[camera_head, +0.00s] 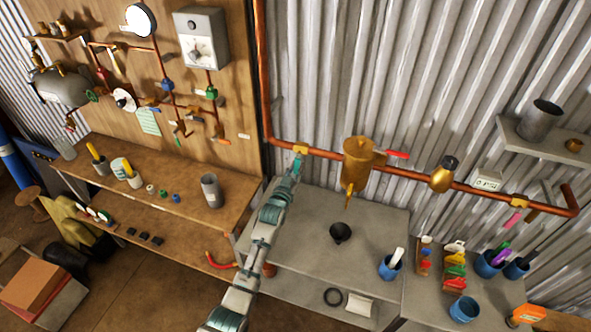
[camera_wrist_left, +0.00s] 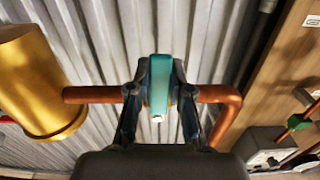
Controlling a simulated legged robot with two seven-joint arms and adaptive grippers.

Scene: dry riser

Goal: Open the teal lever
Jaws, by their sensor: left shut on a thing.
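The teal lever (camera_wrist_left: 161,85) stands between the two fingers of my left gripper (camera_wrist_left: 160,105) in the left wrist view. The fingers are shut on it, one on each side. The copper pipe (camera_wrist_left: 92,95) passes behind the lever and the fingers. In the head view my left gripper (camera_head: 297,163) is at the left part of the horizontal copper pipe (camera_head: 325,154), left of the brass vessel. The lever is small there, and the fingers partly hide it. My right gripper is in neither view.
A brass vessel (camera_head: 358,160) and a red lever (camera_head: 398,155) sit along the pipe to the right. A grey bench (camera_head: 310,240) with a black funnel (camera_head: 340,233) lies below. A wooden panel (camera_head: 237,75) with gauges and valves stands to the left.

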